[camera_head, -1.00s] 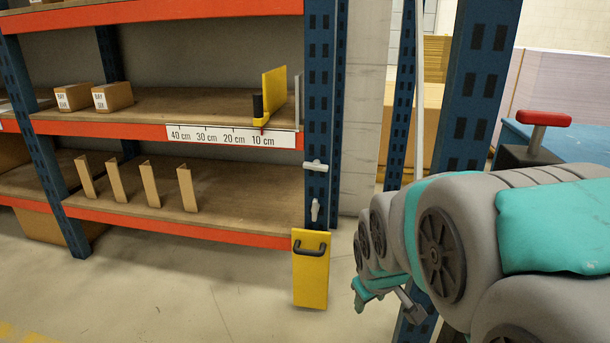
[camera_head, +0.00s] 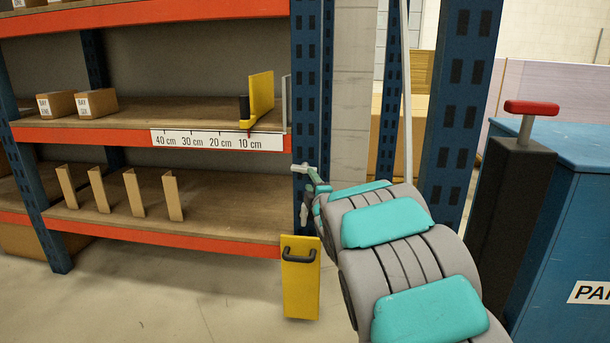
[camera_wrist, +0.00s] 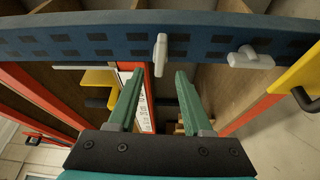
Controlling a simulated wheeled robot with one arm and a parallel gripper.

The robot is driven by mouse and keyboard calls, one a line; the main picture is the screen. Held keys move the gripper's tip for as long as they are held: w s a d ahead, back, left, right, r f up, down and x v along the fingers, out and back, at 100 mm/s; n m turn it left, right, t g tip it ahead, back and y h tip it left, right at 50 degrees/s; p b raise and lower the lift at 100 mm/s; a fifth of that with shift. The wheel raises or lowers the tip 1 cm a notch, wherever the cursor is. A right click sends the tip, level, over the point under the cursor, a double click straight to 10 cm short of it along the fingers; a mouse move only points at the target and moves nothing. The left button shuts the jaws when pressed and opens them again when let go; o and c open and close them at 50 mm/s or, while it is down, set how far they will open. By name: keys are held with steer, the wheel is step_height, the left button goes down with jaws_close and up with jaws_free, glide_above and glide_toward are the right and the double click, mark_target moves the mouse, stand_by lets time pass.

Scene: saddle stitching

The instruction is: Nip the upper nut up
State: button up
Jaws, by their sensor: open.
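Two pale wing nuts sit on the blue rack post (camera_head: 311,50). The upper nut (camera_wrist: 160,55) lies across the post, and its end also shows in the head view (camera_head: 300,168). The lower nut (camera_wrist: 250,59) lies along the post; in the head view my arm partly hides it. My gripper (camera_wrist: 159,76) has its two green fingers apart and empty, facing the post. In the wrist view the upper nut appears in the gap between the fingertips, just beyond them. I cannot tell whether they touch. In the head view my gripper (camera_head: 318,182) is beside the upper nut.
A yellow plate with a black handle (camera_head: 300,278) stands at the post's foot, below the nuts. Shelves with orange beams (camera_head: 190,238) extend left, with a ruler strip (camera_head: 216,140) on one beam. A blue cabinet (camera_head: 560,210) and a red-topped black post (camera_head: 515,190) stand right.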

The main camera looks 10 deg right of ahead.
mark_target(305, 172)
steer(key=w, duration=0.6)
steer(key=shift+w+a, duration=0.15)
steer(key=shift+a, duration=0.1)
steer(key=shift+w+r, duration=0.1)
steer(key=shift+w, duration=0.5)
jaws_close()
